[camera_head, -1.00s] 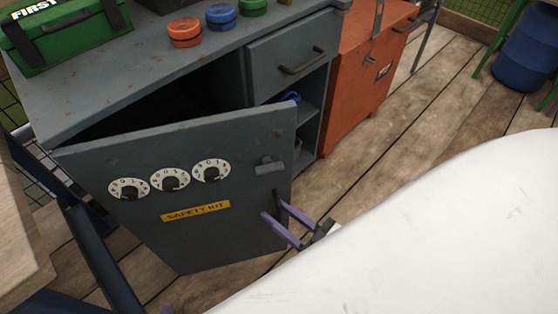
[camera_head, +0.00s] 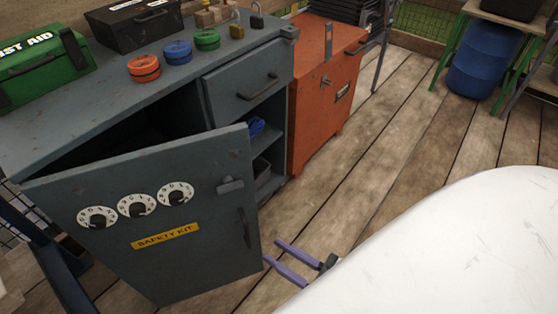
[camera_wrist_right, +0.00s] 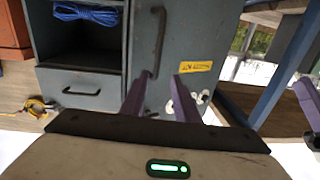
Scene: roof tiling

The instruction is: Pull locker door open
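The grey locker door (camera_head: 200,270) stands ajar, with three white dials and a yellow "SAFETY KIT" label. Its dark bar handle (camera_head: 243,228) is near the door's right edge. My right gripper (camera_head: 271,250) is open and empty, its two purple fingers just right of the handle and apart from it. In the right wrist view, which is upside down, the handle (camera_wrist_right: 157,42) lies beyond the gap between the fingertips (camera_wrist_right: 158,76). A purple finger-like part at that view's right edge looks like my left gripper (camera_wrist_right: 305,97); its opening is not shown.
The grey cabinet (camera_head: 100,125) carries a green first-aid box (camera_head: 40,68) and coloured round tins. A drawer (camera_head: 235,98) and open shelves with blue rope (camera_head: 256,127) are right of the door. An orange cabinet (camera_head: 325,100) stands beyond. Plank floor (camera_head: 400,150) is clear at right.

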